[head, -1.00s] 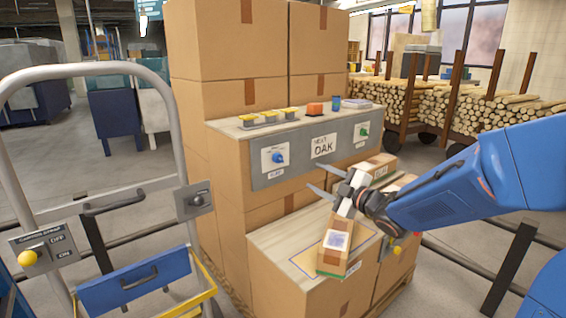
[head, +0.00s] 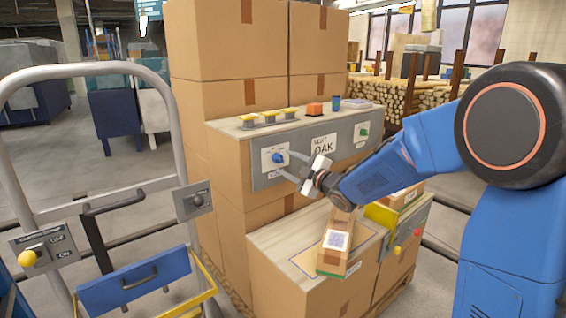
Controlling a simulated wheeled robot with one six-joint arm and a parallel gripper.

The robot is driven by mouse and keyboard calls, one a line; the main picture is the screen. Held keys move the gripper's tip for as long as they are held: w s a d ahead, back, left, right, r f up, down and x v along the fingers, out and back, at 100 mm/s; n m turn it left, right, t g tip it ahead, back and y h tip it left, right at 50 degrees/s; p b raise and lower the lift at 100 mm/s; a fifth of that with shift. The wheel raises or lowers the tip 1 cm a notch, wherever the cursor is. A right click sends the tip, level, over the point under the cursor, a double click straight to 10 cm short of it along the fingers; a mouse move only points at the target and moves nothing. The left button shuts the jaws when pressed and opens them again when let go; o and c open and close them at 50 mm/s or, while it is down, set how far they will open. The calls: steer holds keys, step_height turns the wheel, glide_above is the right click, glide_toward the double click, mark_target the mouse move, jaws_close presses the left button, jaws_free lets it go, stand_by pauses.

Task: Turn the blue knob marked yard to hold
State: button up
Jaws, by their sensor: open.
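The blue knob (head: 277,158) sits on a white plate on the grey panel (head: 300,170) at the front of the wooden-topped shelf. My gripper (head: 282,160) is open in front of the panel. Its two thin fingers point left at the knob, one reaching above and one below its right side. I cannot tell whether they touch it. The plate's lettering is too small to read, and the lower finger partly covers its bottom edge. I cannot tell which mark the knob points to.
Cardboard boxes (head: 240,50) rise behind. A small carton (head: 337,242) stands on the lower stack below my arm. A metal trolley frame (head: 175,130) with a yellow knob (head: 27,258) is at left.

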mark_target(282, 161)
steer(key=shift+x, duration=1.6)
steer(key=c, duration=1.1)
steer(key=shift+o, duration=0.2)
